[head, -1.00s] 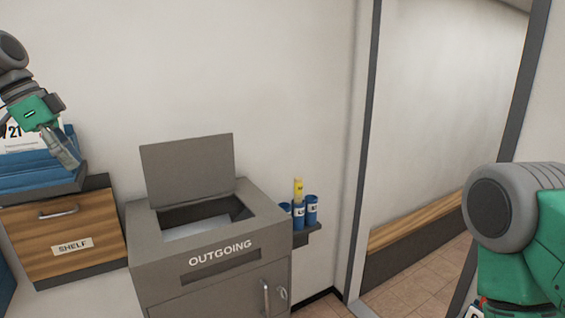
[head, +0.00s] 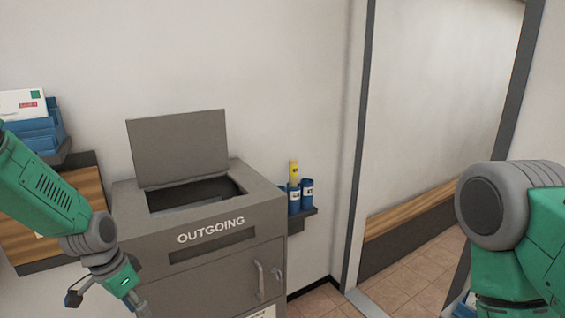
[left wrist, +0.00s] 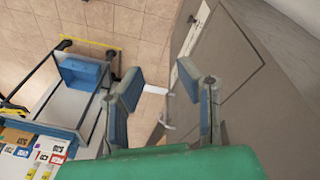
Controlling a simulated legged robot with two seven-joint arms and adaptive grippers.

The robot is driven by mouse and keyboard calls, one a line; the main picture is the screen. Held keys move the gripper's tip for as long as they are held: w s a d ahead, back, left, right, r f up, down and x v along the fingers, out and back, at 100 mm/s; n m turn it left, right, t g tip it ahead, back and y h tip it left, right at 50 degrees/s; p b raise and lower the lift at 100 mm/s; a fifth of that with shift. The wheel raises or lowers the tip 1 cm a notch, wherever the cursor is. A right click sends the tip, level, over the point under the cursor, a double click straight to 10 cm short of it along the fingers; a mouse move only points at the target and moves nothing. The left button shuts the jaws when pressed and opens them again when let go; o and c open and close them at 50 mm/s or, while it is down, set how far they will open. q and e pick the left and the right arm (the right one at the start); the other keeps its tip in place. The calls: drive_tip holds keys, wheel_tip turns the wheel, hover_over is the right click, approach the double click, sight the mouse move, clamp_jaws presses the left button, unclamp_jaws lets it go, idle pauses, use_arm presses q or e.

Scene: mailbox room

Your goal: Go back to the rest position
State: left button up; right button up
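My left gripper (left wrist: 160,88) is open in the left wrist view, with nothing between its blue-padded fingers. The grey cabinet's handle shows beyond them. In the head view, my left arm crosses the lower left, in front of the shelf and the left side of the grey OUTGOING cabinet (head: 211,255). Its fingers are partly cut off by the bottom edge. My right arm's green and grey links show at the right edge; the right gripper is out of view.
The OUTGOING cabinet's lid (head: 178,149) stands open. Blue tubes and a yellow one (head: 294,171) sit in a side rack. A blue tray (head: 33,136) with an envelope (head: 20,103) is upper left. A cart (left wrist: 85,72) stands on the tiled floor.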

use_arm(q)
drive_tip(key=s+d+f+n+y+b, duration=0.1)
drive_tip(key=s+d+f+n+b, duration=0.15)
drive_tip(key=s+f, duration=0.7)
drive_tip(key=s+d+f+n+b, duration=0.1)
drive_tip(key=s+f+b, duration=0.2)
drive_tip(key=s+f, duration=0.7)
drive_tip(key=s+f+n+y+b, duration=0.1)
drive_tip(key=s+f+b, duration=0.3)
drive_tip(key=s, duration=0.8)
wheel_tip(320, 180, down, 2)
drive_tip(key=shift+s+f+n, duration=0.1)
drive_tip(key=shift+s+n, duration=0.25)
drive_tip(key=shift+n, duration=0.2)
